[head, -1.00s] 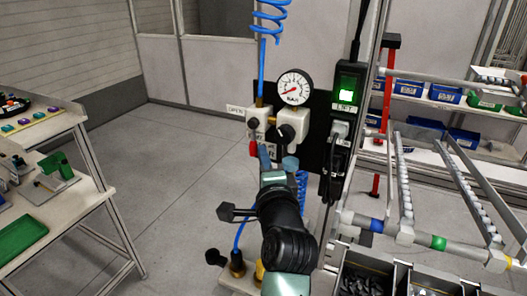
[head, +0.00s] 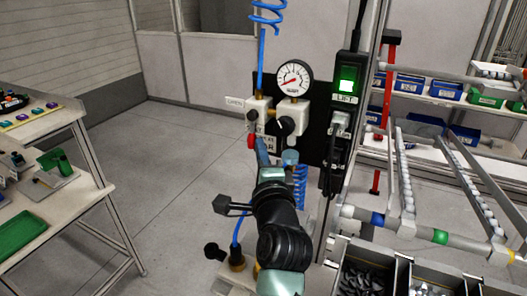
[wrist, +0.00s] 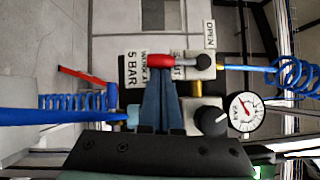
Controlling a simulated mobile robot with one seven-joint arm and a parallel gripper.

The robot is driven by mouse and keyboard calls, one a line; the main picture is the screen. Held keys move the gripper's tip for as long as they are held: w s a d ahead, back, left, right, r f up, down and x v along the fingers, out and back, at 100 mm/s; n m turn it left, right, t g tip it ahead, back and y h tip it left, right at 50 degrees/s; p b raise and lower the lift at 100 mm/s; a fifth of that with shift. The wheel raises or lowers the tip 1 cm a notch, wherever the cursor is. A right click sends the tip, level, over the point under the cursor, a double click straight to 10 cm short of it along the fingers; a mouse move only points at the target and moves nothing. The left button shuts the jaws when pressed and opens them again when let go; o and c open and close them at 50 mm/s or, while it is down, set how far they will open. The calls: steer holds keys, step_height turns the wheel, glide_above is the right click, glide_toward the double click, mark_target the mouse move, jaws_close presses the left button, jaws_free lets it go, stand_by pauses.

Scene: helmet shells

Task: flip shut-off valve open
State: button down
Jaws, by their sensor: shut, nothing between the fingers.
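The shut-off valve's red lever (head: 251,141) hangs down from the white valve block (head: 258,110) on the black panel. An OPEN label (head: 234,103) is beside the block's upper left. In the wrist view, which is turned sideways, the red lever (wrist: 158,57) points left from the block (wrist: 200,66), with the OPEN label (wrist: 210,34) above. My gripper (head: 261,147) is shut and empty, its fingertips right at the lever. It also shows in the wrist view (wrist: 160,75), where the tips meet the lever's edge; I cannot tell if they touch.
A pressure gauge (head: 294,78) and black knob (head: 285,125) are close right of the valve. A green-lit LIFT switch box (head: 347,85) is further right. A blue coiled hose (head: 299,185) hangs below. A workbench (head: 60,205) is at left, with clear floor between.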

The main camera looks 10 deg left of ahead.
steer(key=shift+w+a+f+m+t+b, duration=0.1)
steer(key=shift+a+f+m+t+b, duration=0.2)
steer(key=shift+m+b, duration=0.2)
steer(key=shift+a+f+m+t+b, duration=0.2)
steer(key=shift+a+m+b, duration=0.2)
steer(key=shift+b, duration=0.15)
steer(key=a+r+m+t+h+b, duration=0.1)
steer(key=a+m+t+h+b, duration=0.2)
steer(key=m+h+b, duration=0.2)
steer(key=w+a+r+m+t+h+b, duration=0.1)
steer(key=a+r+m+t+h+b, duration=0.1)
steer(key=m+b, duration=0.9)
steer(key=shift+w+a+r+m+t+h+b, duration=0.3)
steer(key=shift+a+m+t+h, duration=0.3)
steer(key=shift+a+m+h, duration=0.95)
steer(key=shift+d+r+m+h, duration=0.1)
steer(key=shift+d+m+h, duration=0.25)
steer(key=shift+m, duration=0.1)
steer(key=w+f+b+v, duration=0.1)
steer(key=b+v, duration=0.4)
steer(key=v, duration=0.8)
steer(key=shift+w+f, duration=0.3)
steer(key=shift+f, duration=0.35)
